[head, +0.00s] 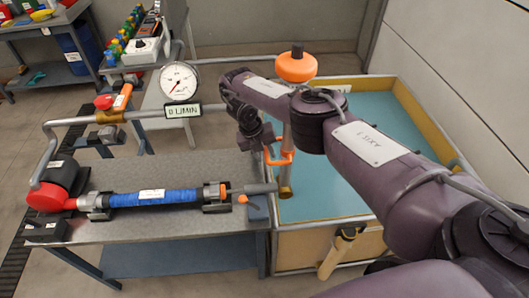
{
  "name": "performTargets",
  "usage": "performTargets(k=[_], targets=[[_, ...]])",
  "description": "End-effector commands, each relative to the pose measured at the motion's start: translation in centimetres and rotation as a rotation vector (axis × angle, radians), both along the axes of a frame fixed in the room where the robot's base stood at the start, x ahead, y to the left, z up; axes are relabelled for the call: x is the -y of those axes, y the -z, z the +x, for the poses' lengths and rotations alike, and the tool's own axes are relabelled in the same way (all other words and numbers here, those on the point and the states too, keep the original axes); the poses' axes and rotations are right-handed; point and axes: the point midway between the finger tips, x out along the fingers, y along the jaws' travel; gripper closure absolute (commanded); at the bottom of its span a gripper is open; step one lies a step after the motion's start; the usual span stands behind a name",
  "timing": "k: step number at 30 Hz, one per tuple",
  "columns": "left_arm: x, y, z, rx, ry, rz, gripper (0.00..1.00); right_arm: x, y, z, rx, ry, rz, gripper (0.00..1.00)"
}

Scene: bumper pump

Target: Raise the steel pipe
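A steel pipe (286,177) stands upright at the left edge of the blue-floored box, with a brass-coloured lower end. Its upper part is hidden behind my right arm. An orange rounded piece with a dark cap (296,67) shows above the arm, in line with the pipe; whether they join is hidden. My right gripper (279,156) has orange fingers and is at the pipe, close to or touching it. Whether the fingers are closed on the pipe is too small to tell. My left gripper is not in view.
A metal bench (150,231) carries a blue cylinder (165,198) with a grey rod, and a red-and-black unit (52,188). A round gauge (179,82) and a "0 L/MIN" display (183,111) stand behind. A yellow-rimmed box (412,95) lies right. A mallet-like tool (338,251) hangs on its front.

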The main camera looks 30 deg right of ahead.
Motion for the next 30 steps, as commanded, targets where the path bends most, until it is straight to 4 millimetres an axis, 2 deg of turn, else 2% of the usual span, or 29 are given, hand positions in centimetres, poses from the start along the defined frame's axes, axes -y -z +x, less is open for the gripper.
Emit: performTargets(k=[5, 14, 15, 16, 22, 30], targets=[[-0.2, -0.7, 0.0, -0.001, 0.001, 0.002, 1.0, 0.0, -0.9, 0.1, 0.002, 0.001, -0.003, 0.68], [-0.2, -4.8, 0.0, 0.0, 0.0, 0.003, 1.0, -1.7, -6.2, 0.9, 0.003, -0.005, -0.006, 0.68], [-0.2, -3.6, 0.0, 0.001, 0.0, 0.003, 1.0, -1.8, -5.5, 1.3, 0.011, -0.01, -0.003, 0.68], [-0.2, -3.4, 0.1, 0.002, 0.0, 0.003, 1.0, -1.9, -5.7, 1.4, 0.014, -0.013, -0.002, 0.68], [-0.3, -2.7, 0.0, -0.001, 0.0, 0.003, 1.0, -2.4, -6.8, 1.6, 0.015, -0.014, 0.001, 0.68], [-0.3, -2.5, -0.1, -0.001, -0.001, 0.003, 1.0, -2.3, -7.3, 1.1, -0.001, -0.002, 0.0, 0.68]])
